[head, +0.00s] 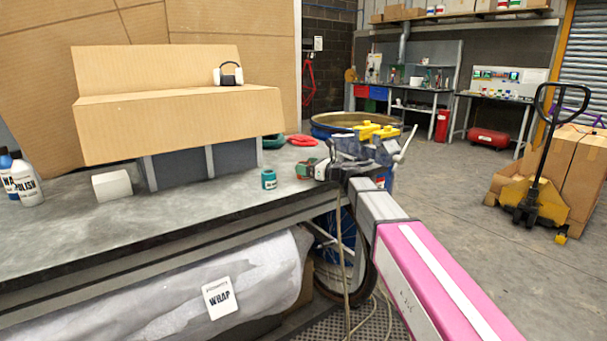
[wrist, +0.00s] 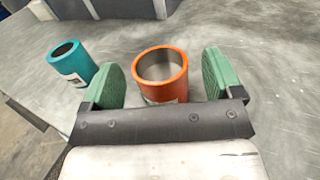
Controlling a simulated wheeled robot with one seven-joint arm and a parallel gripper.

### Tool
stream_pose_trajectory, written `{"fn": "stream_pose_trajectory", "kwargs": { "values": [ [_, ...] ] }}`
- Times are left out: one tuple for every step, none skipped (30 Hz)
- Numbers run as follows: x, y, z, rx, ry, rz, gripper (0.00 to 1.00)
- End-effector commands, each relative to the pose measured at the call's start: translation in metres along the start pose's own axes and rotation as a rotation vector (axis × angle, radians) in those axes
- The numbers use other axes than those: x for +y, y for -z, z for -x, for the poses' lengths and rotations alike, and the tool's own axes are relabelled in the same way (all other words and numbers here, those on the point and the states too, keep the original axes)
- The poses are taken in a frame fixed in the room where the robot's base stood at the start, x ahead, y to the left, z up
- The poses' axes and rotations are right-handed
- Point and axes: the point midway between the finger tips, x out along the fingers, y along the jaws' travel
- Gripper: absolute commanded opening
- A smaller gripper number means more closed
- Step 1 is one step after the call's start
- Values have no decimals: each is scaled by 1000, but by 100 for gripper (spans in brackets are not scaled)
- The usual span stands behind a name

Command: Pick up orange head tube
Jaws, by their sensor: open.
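In the wrist view an orange head tube (wrist: 162,77) stands upright on the grey bench top, a short hollow ring with a label low on its side. My gripper (wrist: 160,82) is open, with one green pad on each side of the orange tube. Gaps show between the tube and both pads, the right one a little wider than the left one. In the head view my gripper (head: 313,170) is low over the bench's right end; I cannot make out the orange tube clearly there.
A teal tube (head: 269,179) stands left of my gripper; it also shows in the wrist view (wrist: 73,64). A cardboard box (head: 180,110) with ear defenders (head: 229,74) stands behind. A white roll (head: 112,185) and bottles (head: 26,180) are at left. Red coiled material (head: 302,140) lies behind my gripper.

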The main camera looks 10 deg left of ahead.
Motion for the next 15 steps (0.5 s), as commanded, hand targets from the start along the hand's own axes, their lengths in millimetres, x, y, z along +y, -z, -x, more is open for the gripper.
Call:
{"fn": "stream_pose_trajectory", "kwargs": {
  "values": [
    [-1, 0, -9, 0, -1, 0, 85],
    [-1, 0, -12, 0, 0, 0, 85],
    [-1, 0, -14, 0, 1, 0, 85],
    [-1, 0, -15, 0, 1, 0, 85],
    [-1, 0, -16, 0, 1, 0, 85],
    [-1, 0, -16, 0, 1, 0, 85],
    [0, 0, -16, 0, 2, 0, 85],
    [0, 0, -15, 0, 2, 0, 85],
    [0, 0, -15, 0, 1, 0, 85],
    [0, 0, -15, 0, 1, 0, 85],
    [0, 0, -15, 0, 1, 0, 79],
    [0, 0, -15, 0, 1, 0, 66],
    [0, 0, -15, 0, 1, 0, 56],
    [0, 0, -15, 0, 1, 0, 46],
    [0, 0, -15, 0, 1, 0, 33]
  ]
}}
